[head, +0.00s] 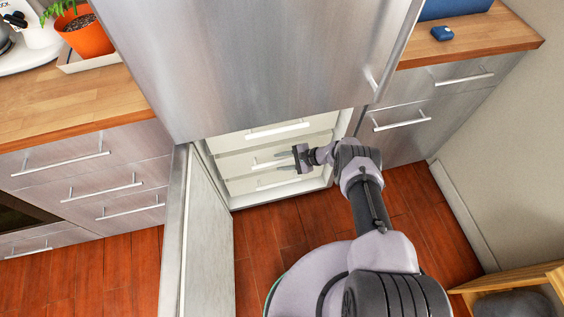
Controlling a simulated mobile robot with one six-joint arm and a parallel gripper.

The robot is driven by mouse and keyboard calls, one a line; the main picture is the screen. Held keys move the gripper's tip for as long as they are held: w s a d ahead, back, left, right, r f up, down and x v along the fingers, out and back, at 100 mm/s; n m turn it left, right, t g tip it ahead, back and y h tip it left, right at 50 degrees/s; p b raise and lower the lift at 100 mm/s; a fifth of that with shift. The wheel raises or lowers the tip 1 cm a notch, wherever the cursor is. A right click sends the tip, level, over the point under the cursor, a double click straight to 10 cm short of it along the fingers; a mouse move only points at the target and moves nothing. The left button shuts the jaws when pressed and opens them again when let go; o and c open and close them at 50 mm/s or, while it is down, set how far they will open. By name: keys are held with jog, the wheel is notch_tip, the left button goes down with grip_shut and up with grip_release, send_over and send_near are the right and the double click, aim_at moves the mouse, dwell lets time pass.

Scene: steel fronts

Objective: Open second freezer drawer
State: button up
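The freezer compartment under the steel fridge door stands open, its door (203,235) swung out to the left. Inside are three stacked pale drawers with white handles: the top drawer's handle (277,131), the second drawer's handle (268,163), and the bottom drawer (277,181). All three look closed. My gripper (294,160) is in front of the second drawer, near the right part of its handle. My arm hides the right side of that drawer. I cannot tell whether the fingers touch the handle or how far apart they are.
The upper steel fridge door (250,60) is shut and overhangs the compartment. Steel drawer cabinets stand on the left (95,165) and right (420,115). Red wooden floor (275,225) lies clear before the freezer. A wooden box (520,285) sits at the lower right.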

grip_shut()
dwell(1.3)
